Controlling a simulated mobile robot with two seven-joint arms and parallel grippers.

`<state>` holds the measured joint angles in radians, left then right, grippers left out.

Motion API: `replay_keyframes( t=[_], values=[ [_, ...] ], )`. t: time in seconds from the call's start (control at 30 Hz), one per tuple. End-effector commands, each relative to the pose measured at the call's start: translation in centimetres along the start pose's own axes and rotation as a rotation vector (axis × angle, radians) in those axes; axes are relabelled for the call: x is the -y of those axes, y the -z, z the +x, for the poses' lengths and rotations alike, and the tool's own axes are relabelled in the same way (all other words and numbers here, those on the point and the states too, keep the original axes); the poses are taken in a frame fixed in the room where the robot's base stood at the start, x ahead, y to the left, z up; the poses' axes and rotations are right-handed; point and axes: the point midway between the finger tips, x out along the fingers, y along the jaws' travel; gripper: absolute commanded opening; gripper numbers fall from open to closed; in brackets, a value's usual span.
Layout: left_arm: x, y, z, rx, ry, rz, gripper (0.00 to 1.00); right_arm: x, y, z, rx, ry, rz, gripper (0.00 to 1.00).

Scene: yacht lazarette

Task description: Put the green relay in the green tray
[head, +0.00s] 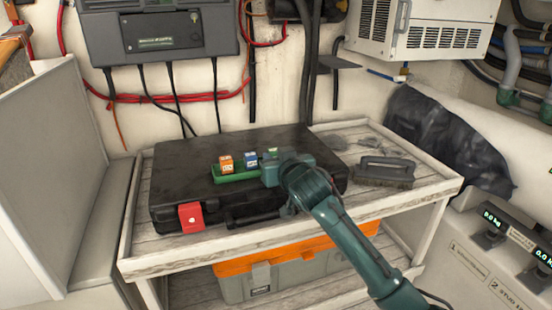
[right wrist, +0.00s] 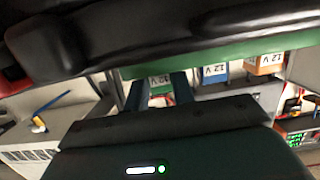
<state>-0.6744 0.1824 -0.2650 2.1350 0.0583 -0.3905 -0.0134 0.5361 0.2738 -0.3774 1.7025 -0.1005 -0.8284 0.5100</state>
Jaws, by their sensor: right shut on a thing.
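The green tray (head: 232,178) lies on top of a black case. An orange relay (head: 226,164) and a blue relay (head: 251,161) stand in it. The green relay (head: 271,153) shows at the tray's right end, partly hidden by my right gripper (head: 274,166). The right wrist view looks upside down: the fingers (right wrist: 158,92) are on either side of the green relay (right wrist: 159,79), shut on it, right at the green tray (right wrist: 210,58). I cannot tell whether the relay rests on the tray floor. My left gripper is not in view.
The black case (head: 185,160) with a red latch lies on a wooden shelf (head: 200,246). A grey brush-like tool (head: 385,172) lies right of the case. An orange and grey toolbox (head: 275,275) stands below. A dark bag (head: 440,135) is at the right.

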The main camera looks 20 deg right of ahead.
Motion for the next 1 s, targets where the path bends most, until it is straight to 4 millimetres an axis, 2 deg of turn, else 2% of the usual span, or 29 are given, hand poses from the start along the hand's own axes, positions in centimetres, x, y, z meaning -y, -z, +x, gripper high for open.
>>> replay_keyframes(
  t=[0.17,0.2,0.27,0.57,0.67,0.77,1.0],
  values=[
    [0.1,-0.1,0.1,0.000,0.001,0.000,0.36,0.0,-0.3,0.1,0.001,0.000,0.000,0.03],
    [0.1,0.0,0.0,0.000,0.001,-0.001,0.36,0.0,-0.2,0.0,0.000,0.000,0.000,0.28],
    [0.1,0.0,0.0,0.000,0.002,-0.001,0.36,0.0,-0.2,0.0,0.000,0.000,0.000,0.33],
    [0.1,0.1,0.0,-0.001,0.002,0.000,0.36,0.0,0.2,0.0,-0.001,0.000,-0.001,0.34],
    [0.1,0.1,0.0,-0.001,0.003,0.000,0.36,0.0,0.0,-0.8,0.000,0.001,0.000,0.34],
    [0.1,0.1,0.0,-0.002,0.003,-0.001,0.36,0.1,0.0,-2.3,-0.001,0.002,-0.001,0.34],
    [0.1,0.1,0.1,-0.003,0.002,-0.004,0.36,0.1,0.0,-7.2,-0.001,0.002,0.001,0.34]
  ],
)
